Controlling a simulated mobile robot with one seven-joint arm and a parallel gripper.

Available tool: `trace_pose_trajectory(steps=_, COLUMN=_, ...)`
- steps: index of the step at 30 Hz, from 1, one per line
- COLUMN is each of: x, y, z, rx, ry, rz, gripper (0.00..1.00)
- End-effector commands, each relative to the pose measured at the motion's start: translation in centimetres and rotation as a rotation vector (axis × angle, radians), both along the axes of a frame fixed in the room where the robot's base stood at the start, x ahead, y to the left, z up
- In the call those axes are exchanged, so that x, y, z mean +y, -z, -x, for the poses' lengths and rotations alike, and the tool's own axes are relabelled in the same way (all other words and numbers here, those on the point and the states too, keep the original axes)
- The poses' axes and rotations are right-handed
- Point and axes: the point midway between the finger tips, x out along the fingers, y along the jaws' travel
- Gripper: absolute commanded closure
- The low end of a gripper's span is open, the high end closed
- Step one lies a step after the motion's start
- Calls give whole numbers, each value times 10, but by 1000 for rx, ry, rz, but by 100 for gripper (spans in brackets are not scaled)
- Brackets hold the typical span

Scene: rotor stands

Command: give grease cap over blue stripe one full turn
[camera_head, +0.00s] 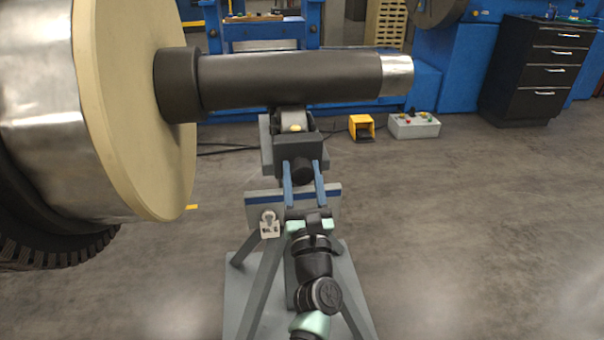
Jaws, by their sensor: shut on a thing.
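The rotor stand (272,160) holds up a dark shaft (290,80) on a roller (293,120). A black round grease cap (303,168) sits on the near side of the stand's head, above a grey plate with a blue stripe (262,197). My gripper (302,175) comes up from below and in front, with its two blue-grey fingers on the left and right of the cap. It is shut on the cap. The exact contact at the fingertips is small and hard to see.
A large cream and metal rotor body (135,110) fills the left. A pale tag (269,224) hangs on the plate, left of my gripper. A yellow pedal box (361,127) and a control box (414,125) stand behind. Floor on the right is clear.

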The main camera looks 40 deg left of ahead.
Motion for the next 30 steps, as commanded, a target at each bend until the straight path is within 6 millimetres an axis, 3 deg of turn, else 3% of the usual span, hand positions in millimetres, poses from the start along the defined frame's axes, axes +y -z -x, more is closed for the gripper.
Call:
trace_pose_trajectory(steps=13, x=1, y=-2, z=0, rx=5, ry=0, rz=-7, gripper=100)
trace_pose_trajectory(steps=14, x=1, y=-2, z=0, rx=5, ry=0, rz=-7, gripper=40)
trace_pose_trajectory(steps=18, x=0, y=-1, z=0, rx=5, ry=0, rz=-6, gripper=15)
trace_pose_trajectory(steps=30, x=-4, y=2, z=3, rx=6, ry=1, rz=-5, gripper=14)
